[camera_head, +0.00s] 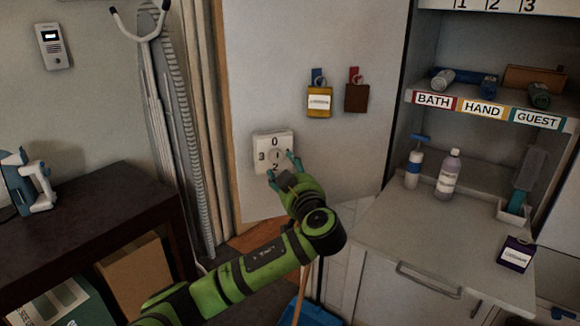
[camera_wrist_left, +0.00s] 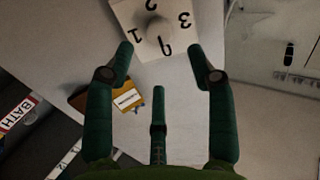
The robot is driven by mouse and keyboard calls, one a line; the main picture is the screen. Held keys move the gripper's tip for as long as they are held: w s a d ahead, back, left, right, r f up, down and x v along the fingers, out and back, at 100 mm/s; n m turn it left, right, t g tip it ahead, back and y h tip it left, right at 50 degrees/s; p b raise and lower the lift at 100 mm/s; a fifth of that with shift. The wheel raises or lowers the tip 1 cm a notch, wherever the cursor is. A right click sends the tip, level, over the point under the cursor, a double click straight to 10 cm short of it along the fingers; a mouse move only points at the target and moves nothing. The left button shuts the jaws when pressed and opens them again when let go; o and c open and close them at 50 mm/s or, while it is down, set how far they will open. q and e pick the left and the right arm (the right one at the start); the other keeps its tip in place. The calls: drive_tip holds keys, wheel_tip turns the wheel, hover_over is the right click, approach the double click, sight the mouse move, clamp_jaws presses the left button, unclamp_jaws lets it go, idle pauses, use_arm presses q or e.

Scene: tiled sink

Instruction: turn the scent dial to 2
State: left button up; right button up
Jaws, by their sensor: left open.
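In the left wrist view the dial plate (camera_wrist_left: 177,18) appears turned over, with the knob (camera_wrist_left: 158,27) between the digits. My left gripper (camera_head: 281,167) is open just in front of the dial's lower right. In the left wrist view its fingers (camera_wrist_left: 161,52) are spread, with nothing between the tips. My right gripper is not in view.
A yellow tag (camera_head: 319,102) and a brown tag (camera_head: 356,98) hang on the panel, up and right of the dial. A labelled shelf (camera_head: 478,107) and a counter (camera_head: 440,231) with bottles stand at the right. A dark table (camera_head: 90,222) is at the left.

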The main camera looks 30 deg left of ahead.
sight(277, 158)
use_arm(q)
drive_tip(key=p+x, duration=0.1)
drive_tip(key=x, duration=0.3)
drive_tip(key=shift+w+a, duration=0.25)
drive_tip(key=shift+a, duration=0.05)
drive_tip(key=shift+w+a, duration=0.25)
drive_tip(key=shift+a, duration=0.05)
drive_tip(key=shift+w+a, duration=0.15)
drive_tip(key=shift+a, duration=0.05)
drive_tip(key=shift+w+a+f, duration=0.1)
drive_tip(key=shift+w+f, duration=0.05)
clamp_jaws()
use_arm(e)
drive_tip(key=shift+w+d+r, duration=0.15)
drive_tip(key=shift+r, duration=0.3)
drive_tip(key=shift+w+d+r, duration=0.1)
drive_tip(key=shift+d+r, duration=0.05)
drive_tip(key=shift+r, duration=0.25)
